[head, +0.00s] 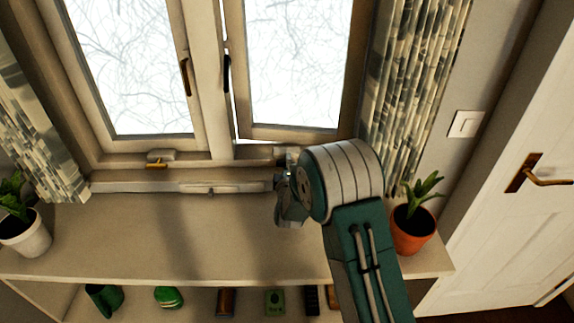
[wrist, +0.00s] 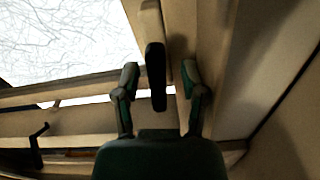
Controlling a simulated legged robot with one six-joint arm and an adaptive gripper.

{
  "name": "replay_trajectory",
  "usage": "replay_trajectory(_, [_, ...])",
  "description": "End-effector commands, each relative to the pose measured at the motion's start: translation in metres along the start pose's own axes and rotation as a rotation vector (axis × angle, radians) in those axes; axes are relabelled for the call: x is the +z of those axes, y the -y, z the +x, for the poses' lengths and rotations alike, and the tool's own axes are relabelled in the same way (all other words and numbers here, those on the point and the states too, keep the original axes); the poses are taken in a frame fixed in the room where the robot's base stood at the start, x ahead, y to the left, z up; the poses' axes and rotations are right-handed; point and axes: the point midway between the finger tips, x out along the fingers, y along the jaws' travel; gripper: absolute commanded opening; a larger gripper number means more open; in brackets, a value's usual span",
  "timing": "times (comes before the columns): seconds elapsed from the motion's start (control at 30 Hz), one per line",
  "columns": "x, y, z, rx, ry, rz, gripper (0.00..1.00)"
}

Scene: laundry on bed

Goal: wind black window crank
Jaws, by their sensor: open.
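The black crank handle (wrist: 155,76) shows in the wrist view as a dark elongated grip on a pale arm (wrist: 150,22). It appears between the two spread fingers of my gripper (wrist: 161,88), nearer the left finger. The fingers are open, and whether either touches the handle cannot be told. In the head view my gripper (head: 287,190) is at the sill below the right window pane (head: 297,65), partly hidden by my arm. The crank there is largely hidden. The right pane appears slightly ajar.
A black latch (head: 227,72) is on the centre frame. A terracotta-potted plant (head: 412,228) stands close right of my arm, a white-potted one (head: 25,235) far left. The shelf top (head: 190,237) between is clear.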

Motion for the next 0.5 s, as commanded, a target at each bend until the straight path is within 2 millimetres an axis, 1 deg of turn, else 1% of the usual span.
replay_trajectory(0.07, [-0.0005,0.0002,-0.0002,0.000,0.000,0.000,0.54])
replay_trajectory(0.1, [-0.0007,0.0002,-0.0002,0.000,0.000,0.000,0.45])
replay_trajectory(0.17, [-0.0010,0.0003,-0.0003,0.000,0.000,-0.001,0.19])
replay_trajectory(0.2, [-0.0011,0.0003,-0.0003,0.000,0.000,-0.001,0.01])
replay_trajectory(0.5, [-0.0012,0.0019,0.0000,-0.004,-0.001,0.009,0.00])
